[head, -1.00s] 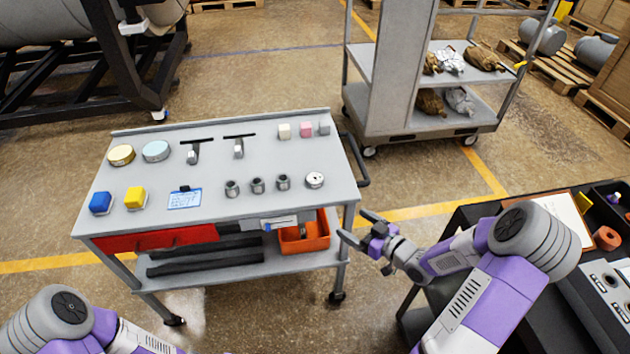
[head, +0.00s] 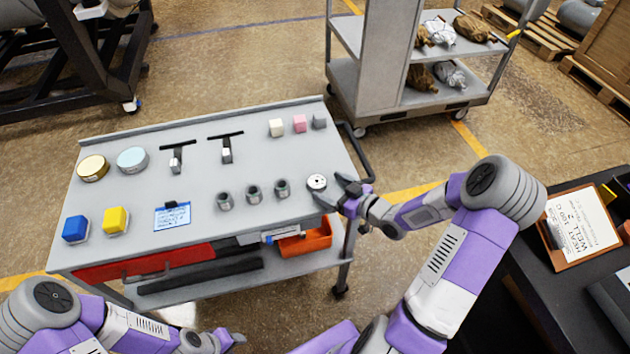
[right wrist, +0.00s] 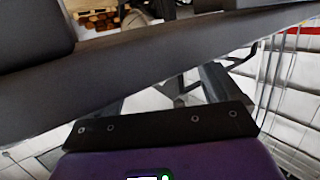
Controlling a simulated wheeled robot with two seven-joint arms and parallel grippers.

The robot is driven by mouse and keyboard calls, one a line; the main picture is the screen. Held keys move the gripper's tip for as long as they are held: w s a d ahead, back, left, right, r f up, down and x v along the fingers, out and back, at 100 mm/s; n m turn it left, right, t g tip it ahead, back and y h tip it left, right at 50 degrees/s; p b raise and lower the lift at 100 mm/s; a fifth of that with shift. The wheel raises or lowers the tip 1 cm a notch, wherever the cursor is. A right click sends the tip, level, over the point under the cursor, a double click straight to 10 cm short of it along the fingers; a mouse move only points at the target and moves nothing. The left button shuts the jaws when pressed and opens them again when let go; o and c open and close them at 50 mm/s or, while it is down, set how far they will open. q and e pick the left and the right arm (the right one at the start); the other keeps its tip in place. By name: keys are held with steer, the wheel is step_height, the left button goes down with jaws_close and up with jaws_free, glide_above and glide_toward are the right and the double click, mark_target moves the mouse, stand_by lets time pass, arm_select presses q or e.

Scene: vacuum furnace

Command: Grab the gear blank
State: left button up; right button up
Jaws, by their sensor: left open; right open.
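The gear blank (head: 317,182), a small silvery disc with a dark centre hole, lies flat near the right edge of the grey cart top (head: 205,188). My right gripper (head: 331,187) is open at the right edge of the cart, its fingertips close beside the disc. I cannot tell whether they touch it. The right wrist view shows dark parts close up and the purple gripper body, but I cannot make out the disc there. My left gripper (head: 236,338) is low in front of the cart, partly in view and open, away from the disc.
Several dark grey sleeves (head: 254,193) stand left of the disc. Small cubes (head: 299,124) sit at the back right. An orange bin (head: 306,240) is on the lower shelf. A black handle (head: 360,155) borders the cart's right side. A dark table (head: 555,275) stands at right.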

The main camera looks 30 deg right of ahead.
mark_target(321, 184)
steer(key=x, duration=0.2)
steer(key=b+x, duration=0.1)
steer(key=x, duration=0.2)
steer(key=shift+s+a+r, duration=0.15)
steer(key=shift+a, duration=0.2)
steer(key=shift+c, duration=0.5)
steer(key=shift+d, duration=0.1)
steer(key=c, duration=1.3)
steer(key=shift+o, duration=0.2)
